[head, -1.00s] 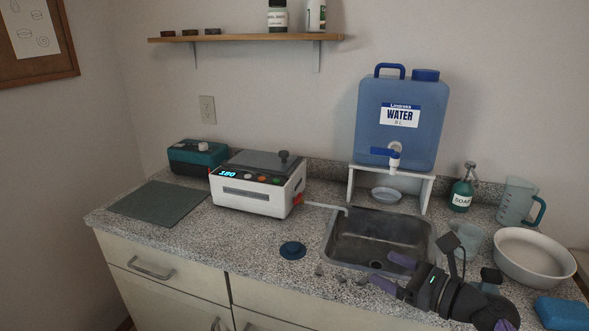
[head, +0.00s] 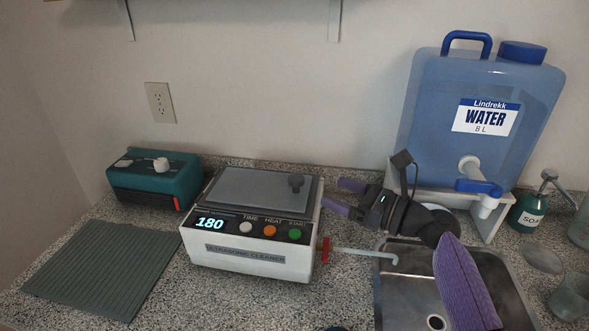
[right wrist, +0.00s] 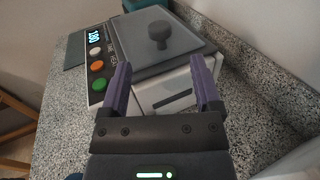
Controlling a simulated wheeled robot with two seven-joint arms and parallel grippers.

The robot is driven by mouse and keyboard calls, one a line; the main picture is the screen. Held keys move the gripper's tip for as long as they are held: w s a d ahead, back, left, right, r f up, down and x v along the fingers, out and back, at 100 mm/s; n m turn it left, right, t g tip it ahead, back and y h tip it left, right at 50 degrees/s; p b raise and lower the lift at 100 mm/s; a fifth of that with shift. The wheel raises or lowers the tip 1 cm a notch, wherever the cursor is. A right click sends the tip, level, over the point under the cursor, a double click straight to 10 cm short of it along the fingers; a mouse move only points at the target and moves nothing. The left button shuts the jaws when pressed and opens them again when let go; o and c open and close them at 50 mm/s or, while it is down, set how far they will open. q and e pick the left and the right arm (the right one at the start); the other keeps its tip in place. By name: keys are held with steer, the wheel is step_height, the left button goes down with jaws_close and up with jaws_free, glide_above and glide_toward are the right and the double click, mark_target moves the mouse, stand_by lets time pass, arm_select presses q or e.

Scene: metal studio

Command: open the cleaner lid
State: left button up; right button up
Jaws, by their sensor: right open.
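The ultrasonic cleaner (head: 225,258) is a white box on the counter with a display reading 180. Its grey lid (head: 250,190) lies flat on top and has a dark knob (head: 296,182) near the right rear corner. In the right wrist view the lid (right wrist: 135,50) and knob (right wrist: 159,33) show ahead of the fingers. My right gripper (head: 346,198) is open and empty, just right of the cleaner, with its purple fingers pointing at the lid's knob side. In the right wrist view the gripper (right wrist: 160,90) faces the cleaner's side. My left gripper is not in view.
A red-handled drain spout (head: 362,253) sticks out from the cleaner's right side toward the sink (head: 405,290). A blue water tank (head: 480,110) on a white stand is behind the sink. A teal device (head: 155,183) and a ribbed mat (head: 100,268) are at left.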

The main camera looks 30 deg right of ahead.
mark_target(303, 180)
steer(key=b+x, duration=0.1)
steer(key=x, duration=0.7)
steer(key=shift+s, duration=0.1)
steer(key=shift+c, duration=0.3)
jaws_close()
stand_by(0.8)
